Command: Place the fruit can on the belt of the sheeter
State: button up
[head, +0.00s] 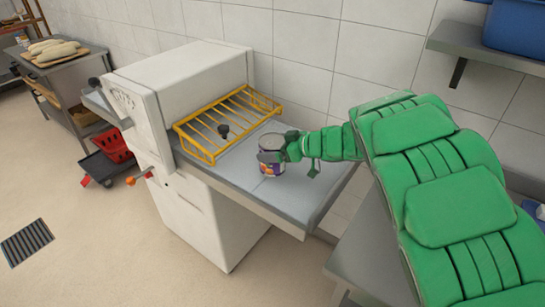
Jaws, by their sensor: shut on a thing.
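The fruit can (269,165) is a small can with a grey lid and a dark, colourful label. It is upright at the grey belt (235,170) of the white sheeter (175,80), right of the yellow guard. My gripper (272,154) comes from the right and is shut on the can's upper part. The can's base looks to be at the belt surface; I cannot tell whether it touches. My green padded arm hides part of the wall and the table at the right.
A yellow wire guard (228,118) rises over the belt just left of the can. A grey table (370,250) stands at the right. A wall shelf (490,48) holds a blue bin (515,25). A table with loaves (52,53) and a red basket (113,145) stand at the left.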

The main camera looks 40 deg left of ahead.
jog(key=shift+w+a+f, duration=0.25)
jog(key=shift+f, duration=0.25)
jog(key=shift+w+a+f, duration=0.25)
jog(key=shift+f, duration=1.5)
jog(key=shift+f, duration=0.15)
jog(key=o, duration=1.2)
jog(key=shift+o, duration=0.2)
jog(key=v, duration=1.2)
